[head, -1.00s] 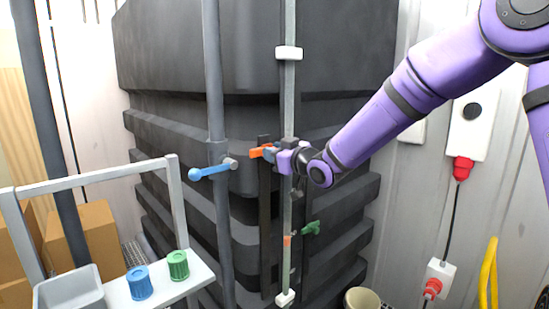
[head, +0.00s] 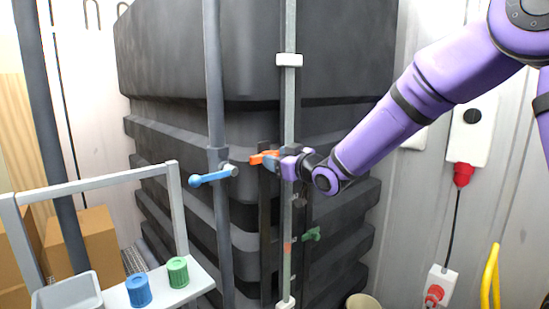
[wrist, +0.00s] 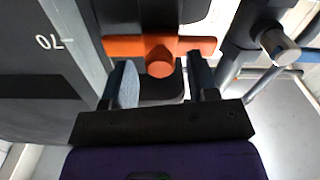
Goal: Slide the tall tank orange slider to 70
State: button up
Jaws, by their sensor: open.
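The orange slider (head: 262,157) sits on a dark vertical rail on the front of the tall black tank (head: 235,50). In the wrist view the orange slider (wrist: 125,46) is a wide bar with a round knob. My gripper (head: 272,162) is at the slider; in the wrist view my gripper (wrist: 161,78) is open, with one finger on each side of the knob. A gap shows between each finger and the knob.
A grey pipe with a blue lever valve (head: 210,178) stands left of the rail. A green handle (head: 312,234) is lower right. A white shelf holds a blue cap (head: 138,290) and a green cap (head: 178,270). Red plugs (head: 463,174) hang on the right wall.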

jog(key=v, duration=0.9)
jog(key=shift+s, duration=0.2)
jog(key=shift+d, duration=0.2)
jog(key=s+d+r+m+g+h, duration=0.1)
jog(key=s+d+r+m+h, duration=0.15)
jog(key=s+d+h, duration=0.45)
jog(key=s+d+r+m+g+h, duration=0.1)
jog(key=s+d+m+h, duration=0.35)
jog(key=d, duration=0.45)
jog(key=s+d+f+m+g, duration=0.1)
jog(key=s+d+g, duration=0.2)
jog(key=s, duration=0.8)
jog(key=s+d+f+m+g, duration=0.2)
jog(key=s+d+g, duration=0.1)
jog(key=s, duration=0.8)
jog(key=shift+d+f+m, duration=0.2)
jog(key=shift+m, duration=0.1)
